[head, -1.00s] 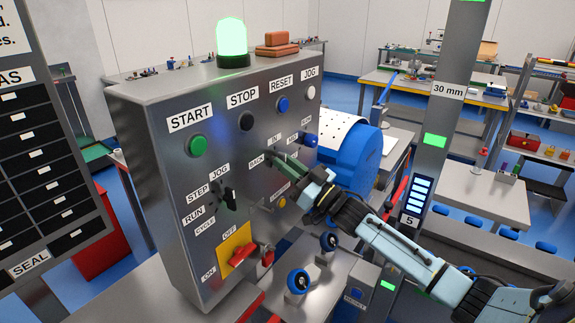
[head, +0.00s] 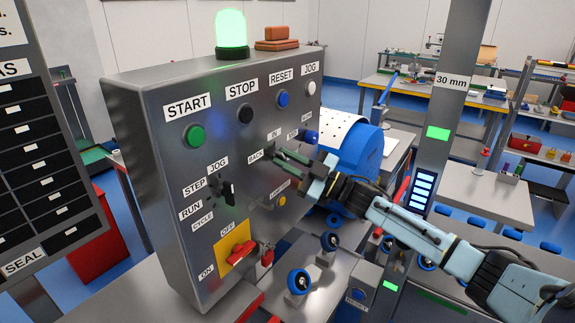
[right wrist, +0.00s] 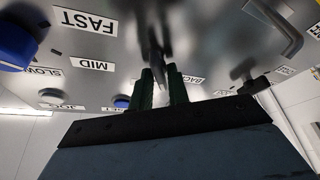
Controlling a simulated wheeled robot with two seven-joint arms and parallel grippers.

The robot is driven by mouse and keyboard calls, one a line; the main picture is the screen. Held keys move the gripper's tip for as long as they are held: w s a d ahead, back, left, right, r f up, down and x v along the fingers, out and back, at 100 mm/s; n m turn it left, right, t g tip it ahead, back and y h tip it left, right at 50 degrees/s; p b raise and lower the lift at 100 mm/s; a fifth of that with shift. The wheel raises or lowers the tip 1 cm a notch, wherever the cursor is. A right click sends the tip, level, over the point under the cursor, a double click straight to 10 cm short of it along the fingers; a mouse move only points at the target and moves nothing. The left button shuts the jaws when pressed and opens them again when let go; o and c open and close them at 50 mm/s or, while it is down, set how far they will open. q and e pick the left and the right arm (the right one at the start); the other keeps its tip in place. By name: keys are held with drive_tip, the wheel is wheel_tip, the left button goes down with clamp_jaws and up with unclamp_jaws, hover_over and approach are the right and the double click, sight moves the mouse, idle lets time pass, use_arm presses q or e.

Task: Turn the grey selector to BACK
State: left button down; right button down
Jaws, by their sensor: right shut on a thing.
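The grey selector (head: 267,151) is on the front of the metal control panel (head: 160,220), beside the BACK label (head: 256,156). Most of it is hidden behind my fingers in the head view. My right gripper (head: 291,157) reaches it from the right with its dark green fingers at the panel. In the right wrist view, my right gripper (right wrist: 162,88) has its fingers closed on the selector's grey lever (right wrist: 155,48), with the BACK label just beside one finger. I cannot tell exactly which mark the selector points to. My left gripper is out of view.
START (head: 194,136), STOP, RESET and JOG buttons line the panel top. A black STEP/RUN selector (head: 228,193) and red switch (head: 241,253) are to the left. A blue knob (right wrist: 14,45) is close to the fingers.

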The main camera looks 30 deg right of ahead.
drive_tip(key=n+g, duration=0.1)
drive_tip(key=n, duration=0.2)
drive_tip(key=n+g+y, duration=0.1)
drive_tip(key=n, duration=0.2)
drive_tip(key=shift+g+b, duration=0.3)
drive_tip(key=shift+b, duration=0.05)
drive_tip(key=shift+n, duration=0.5)
drive_tip(key=c, duration=1.4)
unclamp_jaws()
drive_tip(key=shift+o, duration=0.2)
drive_tip(key=shift+r, duration=0.1)
